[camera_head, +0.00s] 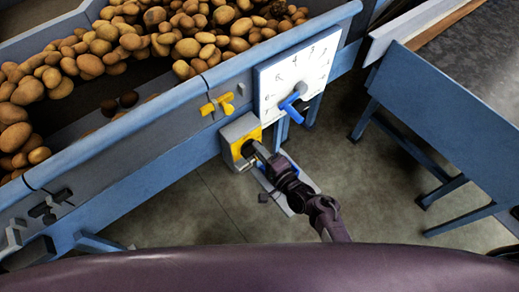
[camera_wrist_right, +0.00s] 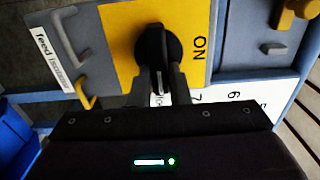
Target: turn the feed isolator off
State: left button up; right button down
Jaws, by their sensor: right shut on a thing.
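The feed isolator (camera_head: 237,131) is a grey box with a yellow front plate below the grader's side rail. In the right wrist view its yellow plate (camera_wrist_right: 118,50) carries a black rotary knob (camera_wrist_right: 157,42) and the word ON to the right of it. A label reading "feed isolator" (camera_wrist_right: 53,60) is at the left. My right gripper (camera_head: 252,150) is at the box front. In the right wrist view my right gripper (camera_wrist_right: 160,88) is shut on the knob's grip. My left gripper is not in view.
A white dial plate (camera_head: 297,72) with a blue pointer (camera_head: 293,97) is just above right. A yellow handle (camera_head: 218,104) sits on the rail. Potatoes (camera_head: 125,35) fill the grader. A blue-framed table (camera_head: 445,105) stands right; open floor (camera_head: 375,185) lies between.

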jog(key=c, duration=1.4)
grip_release()
jog(key=shift+o, duration=0.2)
jog(key=v, duration=0.8)
